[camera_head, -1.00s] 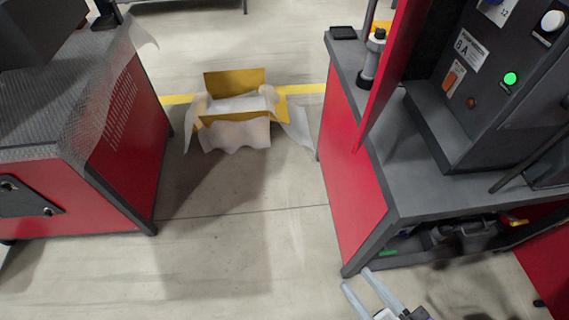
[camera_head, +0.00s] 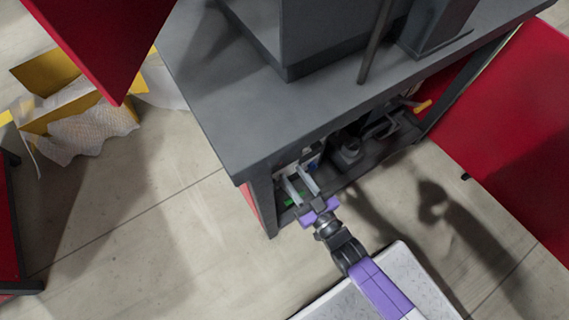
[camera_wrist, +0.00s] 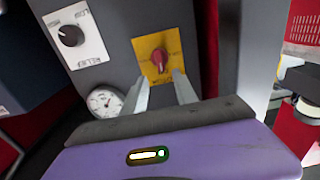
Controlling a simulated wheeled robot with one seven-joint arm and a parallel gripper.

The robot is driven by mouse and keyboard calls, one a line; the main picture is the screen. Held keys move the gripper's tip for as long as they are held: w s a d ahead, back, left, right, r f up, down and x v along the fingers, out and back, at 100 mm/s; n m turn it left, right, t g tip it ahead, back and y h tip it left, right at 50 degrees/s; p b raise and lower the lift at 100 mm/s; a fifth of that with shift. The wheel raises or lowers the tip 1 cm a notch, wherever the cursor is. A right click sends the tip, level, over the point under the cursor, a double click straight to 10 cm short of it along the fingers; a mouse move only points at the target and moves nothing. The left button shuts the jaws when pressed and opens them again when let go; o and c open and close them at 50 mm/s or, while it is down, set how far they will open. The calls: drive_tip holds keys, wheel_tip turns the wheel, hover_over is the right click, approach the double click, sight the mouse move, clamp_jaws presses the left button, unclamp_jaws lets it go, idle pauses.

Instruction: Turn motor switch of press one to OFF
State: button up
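A red rotary switch (camera_wrist: 160,61) on a yellow square plate (camera_wrist: 145,46) is mounted on a grey box in the wrist view. Its labels are too small to read. My gripper (camera_wrist: 164,78) is open, its two pale fingers pointing at the red switch, one tip on each side of its lower part. I cannot tell whether they touch it. In the head view my gripper (camera_head: 297,176) reaches into the open compartment under the press table (camera_head: 226,92). The switch itself cannot be made out there.
A black knob (camera_wrist: 71,35) on a white plate and a round gauge (camera_wrist: 105,101) are left of the switch. A red panel (camera_head: 505,125) stands right of the table. A yellow box (camera_head: 62,113) with wrapping lies on the floor at left. The floor (camera_head: 150,215) between is clear.

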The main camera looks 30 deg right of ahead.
drive_tip(key=shift+w+a+b, duration=0.15)
drive_tip(key=shift+w+b, duration=0.25)
drive_tip(key=shift+w, duration=2.35)
clamp_jaws()
